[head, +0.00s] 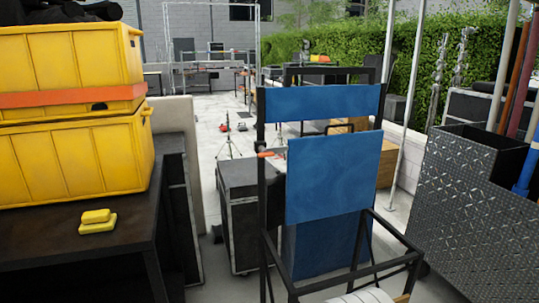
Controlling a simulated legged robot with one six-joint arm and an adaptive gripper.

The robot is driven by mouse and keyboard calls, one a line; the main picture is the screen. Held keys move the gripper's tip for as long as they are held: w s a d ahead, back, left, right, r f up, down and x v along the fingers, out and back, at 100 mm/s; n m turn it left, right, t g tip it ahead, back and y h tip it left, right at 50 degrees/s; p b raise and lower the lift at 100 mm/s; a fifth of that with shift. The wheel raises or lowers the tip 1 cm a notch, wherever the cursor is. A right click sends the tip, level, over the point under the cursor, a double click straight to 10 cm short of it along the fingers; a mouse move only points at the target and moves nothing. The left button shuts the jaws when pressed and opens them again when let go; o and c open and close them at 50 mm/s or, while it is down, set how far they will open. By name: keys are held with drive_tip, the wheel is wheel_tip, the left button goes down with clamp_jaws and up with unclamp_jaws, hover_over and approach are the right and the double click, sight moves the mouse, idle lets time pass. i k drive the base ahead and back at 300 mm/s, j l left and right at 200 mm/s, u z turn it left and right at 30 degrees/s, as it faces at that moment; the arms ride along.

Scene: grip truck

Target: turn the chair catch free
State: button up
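A chair (333,168) with blue panels and a black tubular frame stands upright just right of centre in the head view. A small orange-red piece (269,154), which looks like the catch, sits on the left upright of the frame, between the upper and lower blue panels. It is small, and I cannot tell its exact turn position. My gripper is not in view.
Yellow crates (75,150) with an orange strap stand on a dark table (100,255) at left. A black case (250,210) stands just behind the chair's left side. A diamond-plate metal box (460,215) stands at right. Pale objects (360,297) show at the bottom edge.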

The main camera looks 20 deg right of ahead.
sight(264, 153)
drive_tip(key=z, duration=0.25)
drive_tip(key=i+l+z, duration=0.1)
drive_tip(key=i, duration=0.4)
drive_tip(key=i+l+z, duration=0.1)
drive_tip(key=i, duration=0.45)
drive_tip(key=l, duration=0.1)
